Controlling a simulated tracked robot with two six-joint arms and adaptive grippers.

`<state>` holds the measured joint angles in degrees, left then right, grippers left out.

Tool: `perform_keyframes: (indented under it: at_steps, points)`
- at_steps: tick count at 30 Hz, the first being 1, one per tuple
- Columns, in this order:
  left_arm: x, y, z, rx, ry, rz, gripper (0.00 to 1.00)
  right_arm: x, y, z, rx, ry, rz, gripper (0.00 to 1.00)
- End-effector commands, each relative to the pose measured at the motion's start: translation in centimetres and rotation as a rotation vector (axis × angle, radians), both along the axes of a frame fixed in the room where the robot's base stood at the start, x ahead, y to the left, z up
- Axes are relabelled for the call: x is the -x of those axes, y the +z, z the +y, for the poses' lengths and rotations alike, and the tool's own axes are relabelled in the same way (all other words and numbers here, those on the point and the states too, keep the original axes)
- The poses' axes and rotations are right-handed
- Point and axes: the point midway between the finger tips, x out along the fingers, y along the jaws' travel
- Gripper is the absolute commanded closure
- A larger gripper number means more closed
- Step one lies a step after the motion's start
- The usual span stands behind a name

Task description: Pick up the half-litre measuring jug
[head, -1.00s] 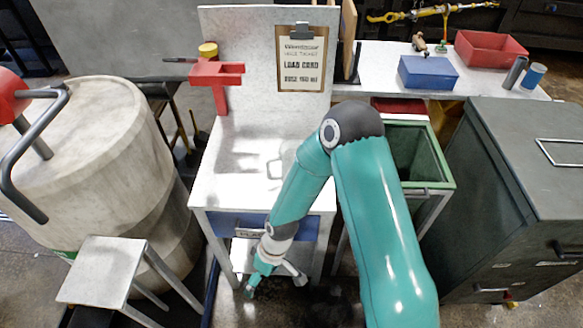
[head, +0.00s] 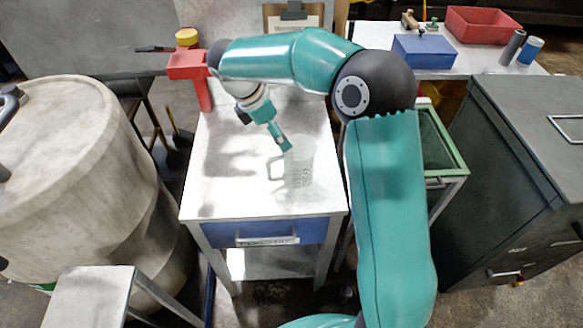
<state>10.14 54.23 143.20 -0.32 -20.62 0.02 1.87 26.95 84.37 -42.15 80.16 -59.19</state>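The measuring jug (head: 301,170) is clear, with printed marks on its side and a handle at its left. It stands upright on the white workbench top (head: 225,190). My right gripper (head: 284,142) points down and right at the jug's upper left rim, above the handle. The fingertips overlap the rim in the head view. I cannot tell whether they touch it, or whether the fingers are open or shut. The jug stands on the bench with no sign of being lifted. My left gripper is out of view.
A red vise-like block (head: 190,66) stands at the bench's back left, with a yellow-lidded tin (head: 187,37) behind it. A clipboard (head: 292,16) hangs on the back panel. A large drum (head: 75,170) is left, a green-rimmed bin (head: 450,150) right. The bench's front is clear.

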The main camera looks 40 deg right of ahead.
Motion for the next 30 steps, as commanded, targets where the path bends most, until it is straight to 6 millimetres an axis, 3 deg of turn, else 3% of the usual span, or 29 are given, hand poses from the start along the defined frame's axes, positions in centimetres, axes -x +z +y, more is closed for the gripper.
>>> perform_keyframes:
  at_steps: [3,9,17,30]
  points:
    - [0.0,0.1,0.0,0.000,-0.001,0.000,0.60,0.8,-2.6,-1.4,0.000,-0.009,0.006,0.00]
    - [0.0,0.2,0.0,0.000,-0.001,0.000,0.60,1.3,-5.8,-2.7,-0.001,-0.012,0.003,0.00]
    - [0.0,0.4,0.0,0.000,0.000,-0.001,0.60,1.5,-7.3,-3.4,-0.002,-0.014,0.001,0.00]
    - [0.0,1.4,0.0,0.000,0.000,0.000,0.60,2.2,-11.5,-5.3,-0.002,-0.013,0.000,0.00]
